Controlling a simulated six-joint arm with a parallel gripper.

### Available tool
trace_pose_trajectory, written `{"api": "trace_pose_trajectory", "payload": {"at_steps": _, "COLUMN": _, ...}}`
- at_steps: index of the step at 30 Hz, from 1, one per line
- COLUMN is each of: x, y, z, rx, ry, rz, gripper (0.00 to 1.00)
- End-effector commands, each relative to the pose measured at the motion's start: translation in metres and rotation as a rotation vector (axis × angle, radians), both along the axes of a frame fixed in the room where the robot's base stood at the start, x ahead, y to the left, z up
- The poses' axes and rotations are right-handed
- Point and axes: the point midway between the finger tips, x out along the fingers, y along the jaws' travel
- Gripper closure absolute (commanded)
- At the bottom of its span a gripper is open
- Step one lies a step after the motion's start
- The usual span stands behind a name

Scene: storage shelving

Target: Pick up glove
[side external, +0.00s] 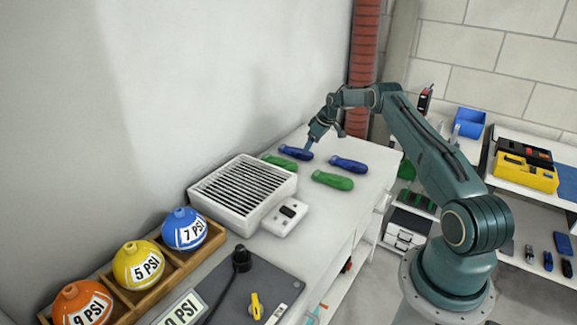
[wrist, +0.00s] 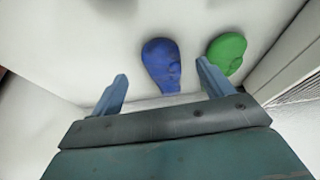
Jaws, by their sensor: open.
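Two blue and two green elongated, glove-like pieces lie flat on the white bench top. The far blue piece (side external: 294,152) is right under my gripper (side external: 309,146), with a green piece (side external: 279,163) close to its left. The other blue piece (side external: 348,164) and green piece (side external: 332,180) lie nearer the right edge. In the wrist view, my gripper (wrist: 161,77) is open and empty, with one blue piece (wrist: 162,63) showing between the fingers and one green piece (wrist: 227,52) beyond the right finger. I cannot tell whether the fingers touch the blue piece.
A white slatted box (side external: 242,188) stands on the bench left of the pieces. A wooden rack (side external: 125,301) holds orange, yellow and blue balls in front. A red ribbed pipe (side external: 363,65) rises behind the bench. The wall lies close along its back.

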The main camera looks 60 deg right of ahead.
Motion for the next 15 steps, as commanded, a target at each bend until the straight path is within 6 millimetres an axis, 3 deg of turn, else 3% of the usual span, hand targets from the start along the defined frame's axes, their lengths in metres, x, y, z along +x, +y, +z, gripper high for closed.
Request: {"api": "trace_pose_trajectory", "payload": {"at_steps": 15, "x": 0.013, "y": 0.003, "z": -0.035, "rx": 0.000, "ry": 0.001, "rz": 0.001, "gripper": 0.20}}
